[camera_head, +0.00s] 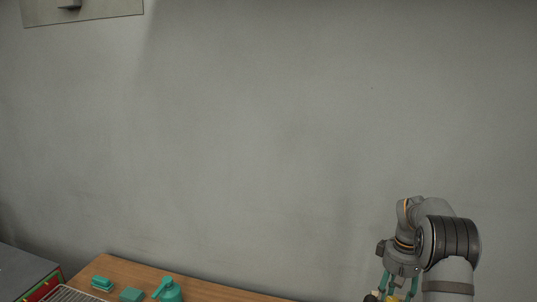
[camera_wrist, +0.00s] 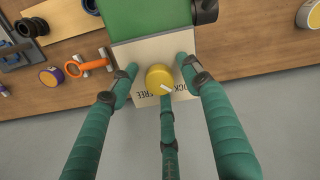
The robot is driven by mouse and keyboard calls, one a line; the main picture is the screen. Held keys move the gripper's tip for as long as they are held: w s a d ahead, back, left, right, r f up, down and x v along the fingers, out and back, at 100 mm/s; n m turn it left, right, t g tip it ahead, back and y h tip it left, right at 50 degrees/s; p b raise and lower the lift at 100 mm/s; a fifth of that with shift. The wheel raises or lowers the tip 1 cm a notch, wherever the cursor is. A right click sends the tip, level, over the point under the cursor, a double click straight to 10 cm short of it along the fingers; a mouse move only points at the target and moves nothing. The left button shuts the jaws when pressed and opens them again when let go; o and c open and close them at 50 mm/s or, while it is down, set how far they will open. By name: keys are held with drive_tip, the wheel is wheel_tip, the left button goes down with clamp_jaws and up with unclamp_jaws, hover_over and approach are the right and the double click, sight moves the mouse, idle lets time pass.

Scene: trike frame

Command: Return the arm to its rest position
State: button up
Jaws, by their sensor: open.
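My gripper (camera_wrist: 157,68) has teal fingers and is open in the wrist view. Its fingertips are spread over a cream panel (camera_wrist: 148,53) with dark upside-down lettering, partly hidden by the fingers. A round yellow knob-like piece (camera_wrist: 158,77) shows between the fingertips; I cannot tell whether any finger touches it. In the camera_head view my arm is bent at the lower right, with the gripper (camera_head: 390,287) pointing down at the bottom edge. Its fingertips are mostly cut off there.
A green block (camera_wrist: 145,18) adjoins the panel. An orange tool (camera_wrist: 88,66), a purple-and-yellow roll (camera_wrist: 51,77) and black rings (camera_wrist: 32,27) lie left on the wooden bench (camera_wrist: 245,65). A teal spray bottle (camera_head: 168,290) stands at lower left.

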drive_tip(key=m+b, duration=0.1)
drive_tip(key=m, duration=0.3)
drive_tip(key=shift+w+f+b, duration=0.1)
drive_tip(key=shift+b, duration=0.3)
drive_tip(key=m+b, duration=0.1)
drive_tip(key=m, duration=0.3)
drive_tip(key=shift+b, duration=0.35)
drive_tip(key=m+b, duration=0.1)
drive_tip(key=m, duration=0.3)
drive_tip(key=shift+b, duration=0.4)
drive_tip(key=m+b, duration=0.2)
drive_tip(key=m, duration=0.2)
drive_tip(key=shift+d+m, duration=0.1)
drive_tip(key=shift+m, duration=0.3)
drive_tip(key=shift+r+p, duration=0.35)
drive_tip(key=shift+r, duration=0.95)
